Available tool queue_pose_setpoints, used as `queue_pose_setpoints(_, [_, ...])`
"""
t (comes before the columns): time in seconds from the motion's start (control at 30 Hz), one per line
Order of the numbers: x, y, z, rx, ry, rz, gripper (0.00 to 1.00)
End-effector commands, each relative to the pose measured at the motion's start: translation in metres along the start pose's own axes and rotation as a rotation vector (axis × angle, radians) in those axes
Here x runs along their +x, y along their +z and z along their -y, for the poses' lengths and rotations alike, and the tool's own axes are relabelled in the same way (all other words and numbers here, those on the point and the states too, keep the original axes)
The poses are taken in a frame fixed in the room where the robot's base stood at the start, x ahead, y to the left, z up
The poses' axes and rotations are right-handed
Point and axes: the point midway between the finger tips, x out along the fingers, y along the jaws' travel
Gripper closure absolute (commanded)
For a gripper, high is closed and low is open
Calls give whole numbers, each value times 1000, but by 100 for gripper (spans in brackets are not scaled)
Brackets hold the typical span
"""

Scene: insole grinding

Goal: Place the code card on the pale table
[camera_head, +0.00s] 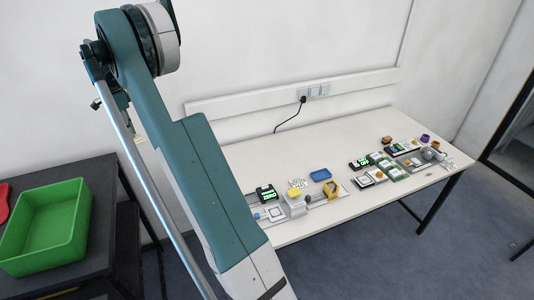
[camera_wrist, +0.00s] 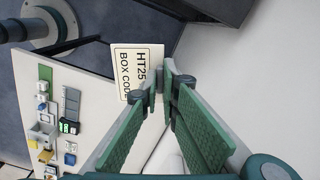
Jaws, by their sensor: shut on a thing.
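The code card (camera_wrist: 136,68), cream with black text reading HT25 and BOX CODE, shows in the wrist view. My gripper (camera_wrist: 160,78) has green padded fingers, shut on the card at the card's lower right edge. The card is up in the air; behind it are the pale table's edge and the dark floor. The pale table (camera_wrist: 88,62) fills the left of the wrist view, with small items on it. In the head view the pale table (camera_head: 290,150) stands against the wall, and my arm hides part of its left. My gripper and the card do not show in the head view.
A blue tray (camera_head: 320,175), a yellow holder (camera_head: 333,188) and a black device with a green display (camera_head: 266,193) stand near the table's front left. Several small items crowd its right end. The back middle is bare. A green bin (camera_head: 45,228) sits on a dark bench.

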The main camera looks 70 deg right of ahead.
Motion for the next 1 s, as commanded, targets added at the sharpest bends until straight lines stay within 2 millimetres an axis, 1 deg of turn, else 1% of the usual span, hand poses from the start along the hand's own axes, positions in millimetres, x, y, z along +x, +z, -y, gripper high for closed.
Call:
queue_pose_setpoints(0.03, [1, -19, 2, 20, 0, 0, 100])
queue_pose_setpoints(0.33, [2, -123, 7, 125, 0, 0, 100])
queue_pose_setpoints(0.7, [4, -252, -3, 254, 0, 0, 100])
queue_pose_setpoints(0.8, [4, -280, -8, 282, 0, 0, 100])
queue_pose_setpoints(1.0, [5, -323, -16, 325, 0, 0, 100])
